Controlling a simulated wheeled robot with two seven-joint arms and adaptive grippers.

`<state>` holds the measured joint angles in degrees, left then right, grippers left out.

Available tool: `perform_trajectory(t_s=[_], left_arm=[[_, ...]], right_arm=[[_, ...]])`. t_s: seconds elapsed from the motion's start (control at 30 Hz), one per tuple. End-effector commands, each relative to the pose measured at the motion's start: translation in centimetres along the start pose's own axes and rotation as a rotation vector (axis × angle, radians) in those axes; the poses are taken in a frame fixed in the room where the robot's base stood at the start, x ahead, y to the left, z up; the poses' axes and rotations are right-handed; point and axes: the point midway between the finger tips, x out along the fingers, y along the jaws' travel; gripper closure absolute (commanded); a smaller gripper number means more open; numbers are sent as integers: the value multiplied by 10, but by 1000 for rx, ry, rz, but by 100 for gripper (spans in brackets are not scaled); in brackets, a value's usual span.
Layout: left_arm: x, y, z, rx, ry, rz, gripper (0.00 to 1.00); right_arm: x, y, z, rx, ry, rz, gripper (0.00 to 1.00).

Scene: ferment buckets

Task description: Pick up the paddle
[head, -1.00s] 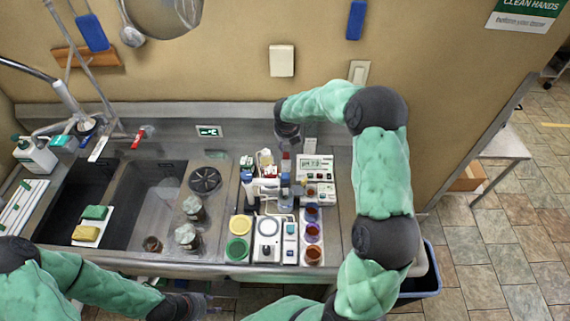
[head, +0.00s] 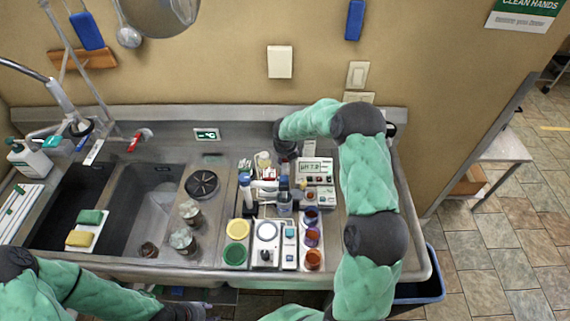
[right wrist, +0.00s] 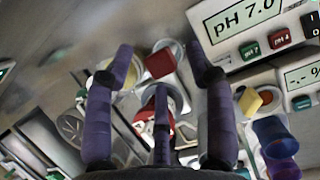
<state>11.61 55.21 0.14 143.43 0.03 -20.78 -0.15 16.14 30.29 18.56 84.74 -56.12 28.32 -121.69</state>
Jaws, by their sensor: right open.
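I cannot tell for sure which item is the paddle. My right gripper (right wrist: 160,65) is open, with its purple fingers spread above the crowded instruments on the counter. In the right wrist view a red block-shaped top (right wrist: 160,63) shows between the fingers, and a yellow one (right wrist: 250,101) lies to the right; nothing is visibly gripped. In the head view the right hand (head: 285,150) is over the back of the instrument group, left of the pH meter (head: 315,168). My left gripper (head: 200,310) is dark and small at the bottom edge, in front of the counter; its fingers are unclear.
Jars with yellow (head: 238,229) and green (head: 235,254) lids, a scale (head: 266,235) and several coloured cups (head: 312,237) crowd the front. Two covered jars (head: 183,241) stand left, by the sink (head: 135,205). Blue-handled tools (head: 86,31) hang on the wall.

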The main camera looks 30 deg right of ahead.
Motion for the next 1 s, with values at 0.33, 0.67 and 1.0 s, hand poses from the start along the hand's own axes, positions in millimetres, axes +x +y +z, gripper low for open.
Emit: perform_trajectory(t_s=[0.33, 0.67, 1.0], left_arm=[[3, -1, 0, 0, 0, 0, 60], [3, -1, 0, 0, 0, 0, 60], [3, -1, 0, 0, 0, 0, 60]], right_arm=[[36, 2, -6, 0, 2, 0, 45], [35, 2, -6, -1, 2, 0, 91], [34, 2, -5, 0, 1, 1, 91]])
